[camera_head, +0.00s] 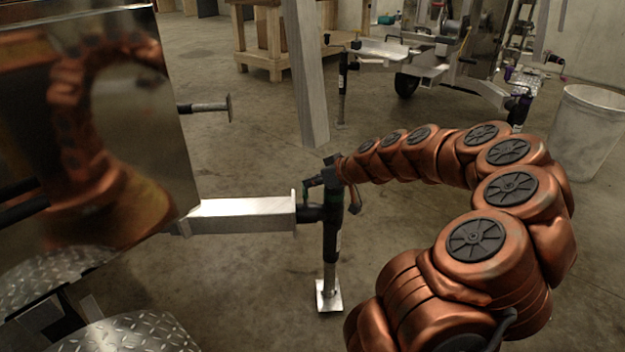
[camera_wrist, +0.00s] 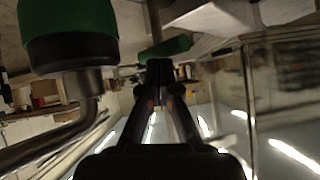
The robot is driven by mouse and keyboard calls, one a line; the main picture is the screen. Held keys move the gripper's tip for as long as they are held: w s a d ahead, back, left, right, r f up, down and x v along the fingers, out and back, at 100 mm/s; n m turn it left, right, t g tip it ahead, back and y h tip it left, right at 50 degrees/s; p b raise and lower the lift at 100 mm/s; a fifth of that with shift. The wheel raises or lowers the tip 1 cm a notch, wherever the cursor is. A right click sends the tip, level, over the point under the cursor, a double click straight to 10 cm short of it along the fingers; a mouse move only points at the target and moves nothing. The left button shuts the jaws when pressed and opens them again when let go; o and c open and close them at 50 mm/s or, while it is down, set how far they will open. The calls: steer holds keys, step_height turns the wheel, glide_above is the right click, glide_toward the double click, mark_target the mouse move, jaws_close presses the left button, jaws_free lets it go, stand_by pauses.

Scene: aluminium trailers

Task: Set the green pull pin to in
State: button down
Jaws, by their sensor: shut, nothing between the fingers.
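A dark jack (camera_head: 331,240) stands upright at the end of a silver trailer beam, with a small green part at its upper end, partly covered by my gripper (camera_head: 330,172). In the wrist view, a green cylinder (camera_wrist: 166,48) lies crosswise just beyond the tips of my gripper (camera_wrist: 159,66); it looks like the pull pin's grip. I cannot tell whether the tips touch it or how far the pin is in. My gripper is shut and empty. A larger green knob (camera_wrist: 66,16) with a black collar and bent metal rod is close at the upper left.
The silver beam (camera_head: 243,215) runs left from the jack to a shiny trailer panel (camera_head: 95,130). A jack foot plate (camera_head: 328,296) rests on the concrete floor. Another trailer (camera_head: 440,60) and a pale bin (camera_head: 590,125) stand behind. The floor between is mostly clear.

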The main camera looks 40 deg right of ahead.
steer(key=shift+f+b, duration=0.55)
steer(key=shift+f, duration=0.85)
steer(key=w+r+p+v, duration=0.2)
steer(key=p+v, duration=0.1)
steer(key=v, duration=1)
steer(key=shift+r+p, duration=0.25)
steer(key=shift+p, duration=0.05)
steer(key=shift+s, duration=0.1)
